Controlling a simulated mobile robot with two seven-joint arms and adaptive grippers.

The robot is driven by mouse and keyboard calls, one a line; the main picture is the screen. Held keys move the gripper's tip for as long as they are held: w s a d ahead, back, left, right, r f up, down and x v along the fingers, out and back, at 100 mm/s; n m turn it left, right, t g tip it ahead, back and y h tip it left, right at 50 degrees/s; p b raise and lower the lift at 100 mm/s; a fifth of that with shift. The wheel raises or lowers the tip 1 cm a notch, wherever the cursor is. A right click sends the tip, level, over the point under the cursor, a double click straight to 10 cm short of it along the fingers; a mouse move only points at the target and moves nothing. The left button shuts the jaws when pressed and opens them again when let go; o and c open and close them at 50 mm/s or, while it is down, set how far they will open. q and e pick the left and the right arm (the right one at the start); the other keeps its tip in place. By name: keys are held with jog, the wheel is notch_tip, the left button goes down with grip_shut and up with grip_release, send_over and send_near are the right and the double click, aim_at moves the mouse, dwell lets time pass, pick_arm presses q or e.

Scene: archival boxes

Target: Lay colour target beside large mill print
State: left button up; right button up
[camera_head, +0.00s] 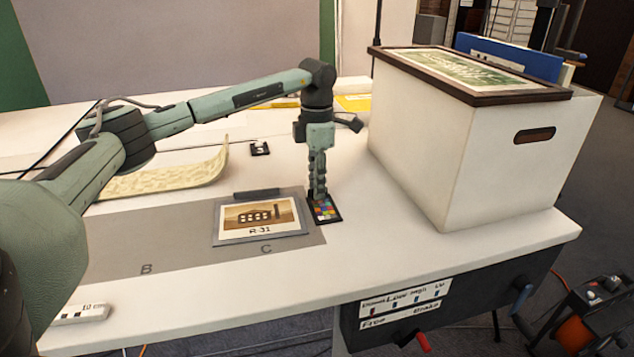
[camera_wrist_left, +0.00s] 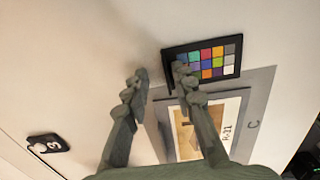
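The colour target (camera_head: 327,213), a small black-bordered card with coloured squares, lies flat on the white table just right of the mill print (camera_head: 258,217), with a gap between them. My left gripper (camera_head: 319,193) points down at the target's far end. In the left wrist view its fingers (camera_wrist_left: 159,75) are apart with nothing between them. One fingertip overlaps the edge of the target (camera_wrist_left: 208,62); I cannot tell if they touch. The print (camera_wrist_left: 203,127) is partly hidden by that finger. My right gripper is out of view.
A large white box (camera_head: 480,150) with a framed green picture on top stands right of the target. The grey mat (camera_head: 190,250) is bare around B. A small black numbered tag (camera_head: 260,149) and a curled patterned sheet (camera_head: 170,178) lie farther back.

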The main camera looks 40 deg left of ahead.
pick_arm(q)
jog(key=shift+r, duration=0.45)
notch_tip(320, 180, up, 11)
jog(key=shift+r, duration=0.2)
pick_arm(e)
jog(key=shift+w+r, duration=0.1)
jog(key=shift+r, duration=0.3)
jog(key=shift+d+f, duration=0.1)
